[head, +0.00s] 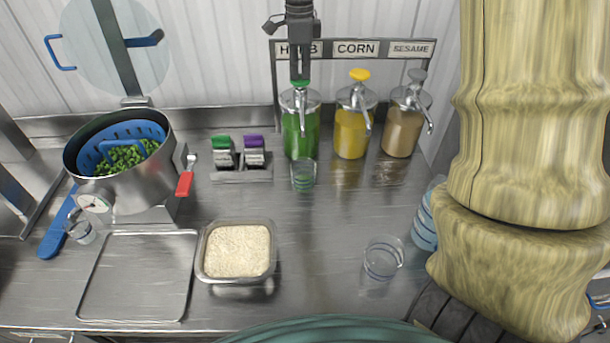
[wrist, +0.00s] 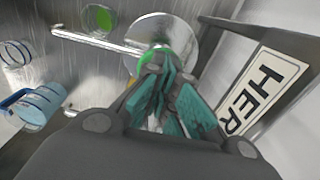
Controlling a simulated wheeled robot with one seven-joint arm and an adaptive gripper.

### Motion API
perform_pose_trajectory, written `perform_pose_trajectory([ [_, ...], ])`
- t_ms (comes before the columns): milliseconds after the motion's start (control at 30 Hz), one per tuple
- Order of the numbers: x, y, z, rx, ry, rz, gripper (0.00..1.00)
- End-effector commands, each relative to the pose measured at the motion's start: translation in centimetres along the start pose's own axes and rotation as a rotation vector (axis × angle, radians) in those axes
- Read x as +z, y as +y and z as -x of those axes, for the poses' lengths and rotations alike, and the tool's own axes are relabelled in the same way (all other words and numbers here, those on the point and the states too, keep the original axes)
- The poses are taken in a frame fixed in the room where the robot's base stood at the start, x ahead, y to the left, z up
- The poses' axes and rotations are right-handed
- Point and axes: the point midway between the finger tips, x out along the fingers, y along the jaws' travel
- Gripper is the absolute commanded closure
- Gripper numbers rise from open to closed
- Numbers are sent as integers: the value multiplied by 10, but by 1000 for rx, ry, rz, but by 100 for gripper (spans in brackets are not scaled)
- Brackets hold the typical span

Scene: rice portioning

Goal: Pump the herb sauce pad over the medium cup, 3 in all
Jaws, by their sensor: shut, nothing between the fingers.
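The herb dispenser (head: 300,135) is a clear jar of green sauce with a metal lid and spout, under the HERB label. Its green pump pad (head: 301,84) is at the top, and part of it shows as green in the wrist view (wrist: 148,60). My gripper (head: 299,78) is shut and empty, pointing down with its fingertips right at the pad; I cannot tell whether they touch. A clear cup (head: 303,176) stands upright in front of the dispenser near the spout's end, with green in it. It also shows in the wrist view (wrist: 100,18).
Corn (head: 351,130) and sesame (head: 402,130) dispensers stand to the right. The label frame (head: 430,58) rises behind. An empty glass (head: 383,260) and blue-marked cups (head: 426,225) are front right. Left are shakers (head: 255,155), a rice tub (head: 237,250), a metal tray (head: 140,275) and a pot (head: 150,185).

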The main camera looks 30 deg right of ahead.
Motion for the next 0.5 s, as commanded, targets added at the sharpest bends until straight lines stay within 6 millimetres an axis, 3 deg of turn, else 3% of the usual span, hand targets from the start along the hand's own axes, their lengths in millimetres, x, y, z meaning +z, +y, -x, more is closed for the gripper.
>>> perform_pose_trajectory([
  [500,0,0,26,1,0,0,100],
])
